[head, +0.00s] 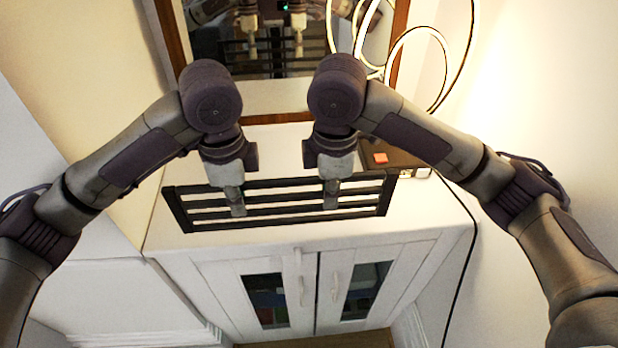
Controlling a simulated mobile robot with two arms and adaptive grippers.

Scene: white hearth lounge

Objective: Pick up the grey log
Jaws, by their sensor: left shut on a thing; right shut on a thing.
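I see no grey log in the head view. A black slatted rack (280,222) lies on top of the white cabinet, in front of the mirror. My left gripper (237,207) points down and is shut on the rack's left part. My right gripper (331,200) points down and is shut on the rack's right part. The fingertips are small in the picture, so exactly which slats they hold is hard to tell.
The white cabinet (225,240) has two glass doors below. A dark box (408,160) with a red block (380,158) sits behind the rack at the right. A framed mirror (275,90) stands behind, and a looped ring lamp (393,60) glows at the right.

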